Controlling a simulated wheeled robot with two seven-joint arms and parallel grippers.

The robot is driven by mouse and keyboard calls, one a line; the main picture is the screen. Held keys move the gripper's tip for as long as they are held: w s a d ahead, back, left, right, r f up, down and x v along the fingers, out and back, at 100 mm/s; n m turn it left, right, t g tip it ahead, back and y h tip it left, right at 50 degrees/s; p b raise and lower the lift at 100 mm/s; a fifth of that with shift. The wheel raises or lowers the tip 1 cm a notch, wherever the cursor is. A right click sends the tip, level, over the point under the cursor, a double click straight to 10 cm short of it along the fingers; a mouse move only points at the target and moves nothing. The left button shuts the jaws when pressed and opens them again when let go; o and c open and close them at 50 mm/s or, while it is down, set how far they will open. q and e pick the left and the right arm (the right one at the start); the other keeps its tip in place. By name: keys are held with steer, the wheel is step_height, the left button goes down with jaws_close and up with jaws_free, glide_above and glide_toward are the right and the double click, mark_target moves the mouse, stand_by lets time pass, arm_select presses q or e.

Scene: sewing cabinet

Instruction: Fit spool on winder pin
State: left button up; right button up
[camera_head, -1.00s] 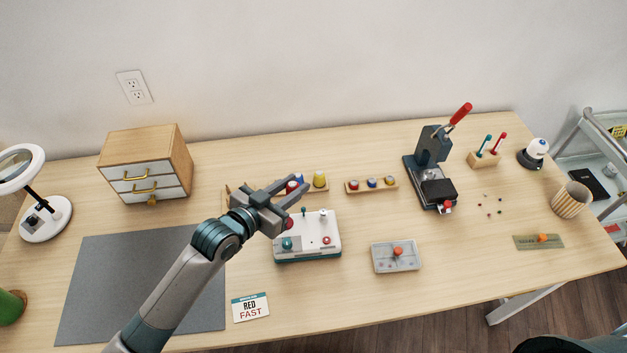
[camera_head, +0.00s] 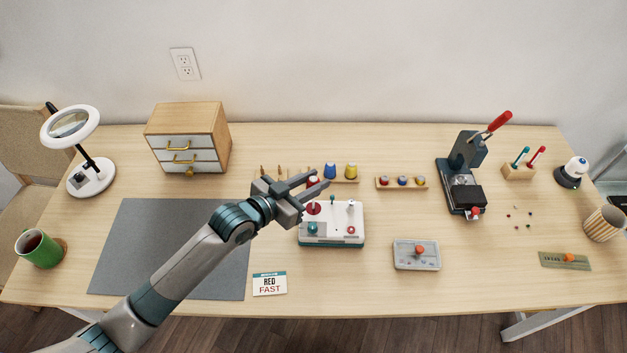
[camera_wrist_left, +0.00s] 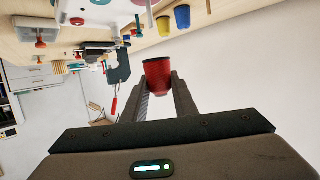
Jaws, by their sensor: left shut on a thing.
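The winder (camera_head: 332,238) is a white box with a teal base in the middle of the table. Its top carries a red disc (camera_head: 313,208), a teal lever, a teal knob, a small red button and a small upright post (camera_head: 351,204) at back right. My left gripper (camera_head: 316,183) is above the winder's back left corner, shut on a red spool (camera_wrist_left: 158,74). In the left wrist view the spool sits between the fingertips, clear of other things. In the head view the fingers mostly hide it. My right gripper is out of view.
A wooden rack with blue (camera_head: 330,171) and yellow (camera_head: 351,171) spools stands just behind the winder. A bobbin strip (camera_head: 388,187), a press (camera_head: 462,185) and a grey case (camera_head: 404,263) are to the right. A card (camera_head: 269,284) and grey mat (camera_head: 140,250) lie left.

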arm_select(q)
steer(key=shift+f+b, duration=1.4)
steer(key=shift+f, duration=0.3)
steer(key=shift+f, duration=0.75)
stand_by(2.6)
steer(key=shift+f+b, duration=0.35)
steer(key=shift+f, duration=0.8)
stand_by(1.8)
